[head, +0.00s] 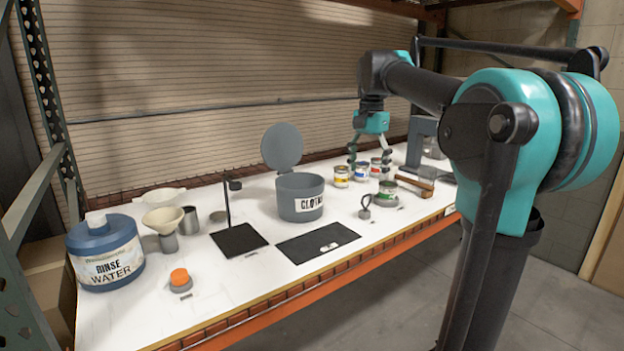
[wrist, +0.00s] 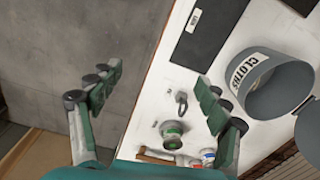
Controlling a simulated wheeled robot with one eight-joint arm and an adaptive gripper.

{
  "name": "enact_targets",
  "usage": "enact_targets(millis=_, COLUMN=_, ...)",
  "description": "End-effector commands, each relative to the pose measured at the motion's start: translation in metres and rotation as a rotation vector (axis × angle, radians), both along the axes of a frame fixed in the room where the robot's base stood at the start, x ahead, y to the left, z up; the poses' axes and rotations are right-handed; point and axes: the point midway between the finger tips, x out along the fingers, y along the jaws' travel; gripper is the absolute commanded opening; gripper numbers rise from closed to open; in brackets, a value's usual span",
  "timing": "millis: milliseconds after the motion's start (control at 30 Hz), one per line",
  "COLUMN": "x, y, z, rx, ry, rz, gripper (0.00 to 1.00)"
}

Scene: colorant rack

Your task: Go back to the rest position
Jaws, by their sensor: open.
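My gripper (head: 369,165) hangs over the right part of the white bench in the head view, fingers spread and empty. In the wrist view my gripper (wrist: 160,78) is open, with floor and bench edge between its fingers. Small paint cans with yellow (head: 341,176), blue (head: 362,172) and red (head: 376,166) labels stand below and around it. A green-labelled can (head: 387,190) stands nearer the front on a grey round base. In the wrist view the green-labelled can (wrist: 171,133) is below the fingers, apart from them.
A grey CLOTHS bin (head: 300,205) with its lid raised stands mid-bench, left of my gripper. A grey machine (head: 420,140) stands at right.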

Motion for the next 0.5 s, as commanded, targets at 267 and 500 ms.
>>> enact_targets(millis=267, x=-0.006, y=-0.004, z=-0.035, rx=0.001, ry=-0.033, rz=0.068, gripper=0.77)
enact_targets(millis=500, x=-0.021, y=-0.011, z=-0.085, rx=-0.002, ry=-0.080, rz=0.171, gripper=0.77)
